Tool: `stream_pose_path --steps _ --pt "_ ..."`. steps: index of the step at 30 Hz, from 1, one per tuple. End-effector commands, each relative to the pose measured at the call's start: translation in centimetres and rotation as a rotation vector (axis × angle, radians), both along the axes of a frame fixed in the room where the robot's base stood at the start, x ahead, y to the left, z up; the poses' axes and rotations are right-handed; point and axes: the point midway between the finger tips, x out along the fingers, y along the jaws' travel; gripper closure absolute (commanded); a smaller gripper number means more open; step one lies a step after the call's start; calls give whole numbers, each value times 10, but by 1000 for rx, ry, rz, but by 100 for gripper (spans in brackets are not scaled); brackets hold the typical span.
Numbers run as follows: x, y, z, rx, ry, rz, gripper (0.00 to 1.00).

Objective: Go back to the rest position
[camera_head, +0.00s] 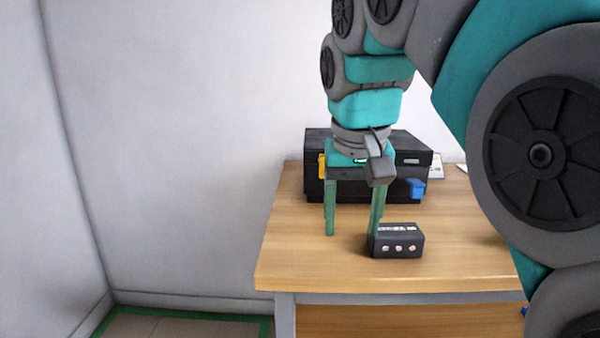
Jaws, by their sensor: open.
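My gripper (352,233) points down over the wooden table, with its two green fingers spread apart and nothing visible between them. A small black box (399,242) with white lettering and several round light studs on its front sits on the table. The right finger is just beside its left end; I cannot tell whether they touch. My teal and grey arm comes in from the right and hides part of the scene.
A larger black case (318,186) with a yellow latch and a blue latch stands behind my gripper on the table (300,265). White walls (180,130) rise behind and to the left. The table's left and front edges are clear.

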Motion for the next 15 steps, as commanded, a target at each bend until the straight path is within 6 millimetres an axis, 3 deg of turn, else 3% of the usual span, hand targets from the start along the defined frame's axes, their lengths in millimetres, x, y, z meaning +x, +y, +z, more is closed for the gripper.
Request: stream_pose_path --steps 8,15 --pt "-28 -24 -55 -16 80 6 35" --pt "-76 -48 -129 -16 177 16 35"
